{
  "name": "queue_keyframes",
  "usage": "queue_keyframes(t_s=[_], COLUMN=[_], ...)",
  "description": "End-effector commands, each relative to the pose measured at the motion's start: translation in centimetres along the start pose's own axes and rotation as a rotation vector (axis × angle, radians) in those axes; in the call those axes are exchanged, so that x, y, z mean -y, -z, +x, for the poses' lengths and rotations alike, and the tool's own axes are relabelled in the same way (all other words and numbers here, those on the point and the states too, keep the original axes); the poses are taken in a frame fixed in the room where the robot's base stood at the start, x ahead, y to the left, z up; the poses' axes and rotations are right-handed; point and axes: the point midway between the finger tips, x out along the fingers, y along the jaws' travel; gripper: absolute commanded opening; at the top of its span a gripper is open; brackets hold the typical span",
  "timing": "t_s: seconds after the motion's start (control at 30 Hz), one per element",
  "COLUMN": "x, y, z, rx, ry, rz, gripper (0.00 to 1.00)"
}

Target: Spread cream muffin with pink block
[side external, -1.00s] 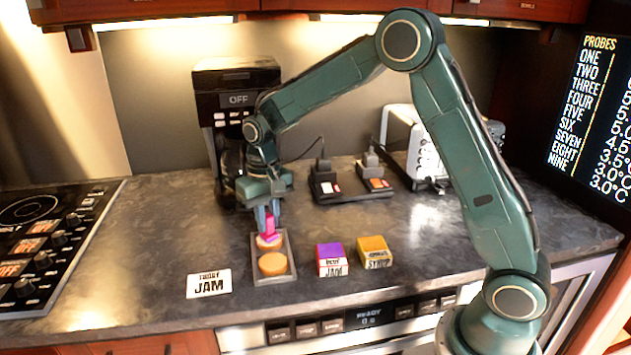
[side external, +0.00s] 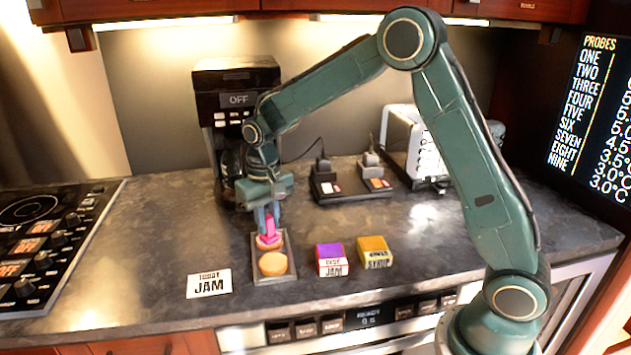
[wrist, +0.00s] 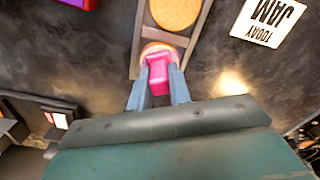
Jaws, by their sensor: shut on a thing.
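My gripper (side external: 268,222) is shut on a pink block (side external: 269,232), held upright between the two fingers. The block also shows in the wrist view (wrist: 158,76). Its lower end is at the rear muffin (side external: 267,243), which lies in a grey tray (side external: 290,262). The block and fingers cover part of that muffin, and whether the block touches its top I cannot tell. A second round tan muffin (side external: 273,264) lies at the front of the tray, uncovered; it also shows in the wrist view (wrist: 175,12).
A white card reading "TODAY JAM" (side external: 209,284) lies left of the tray. A purple-topped jam box (side external: 331,260) and a yellow-topped box (side external: 374,252) stand to the right. The coffee maker (side external: 237,100) stands behind, the cooktop (side external: 50,240) at the left.

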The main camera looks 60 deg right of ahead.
Motion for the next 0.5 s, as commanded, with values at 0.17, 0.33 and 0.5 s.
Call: queue_keyframes(t_s=[0.17, 0.33, 0.5], x=[-0.7, 0.0, -0.4], y=[1.3, -0.1, 0.8], z=[0.1, 0.0, 0.0], rx=[0.002, 0.002, 0.002], ry=[0.000, 0.000, 0.000], rz=[0.003, 0.000, 0.000], gripper=[0.00, 0.00, 0.00])
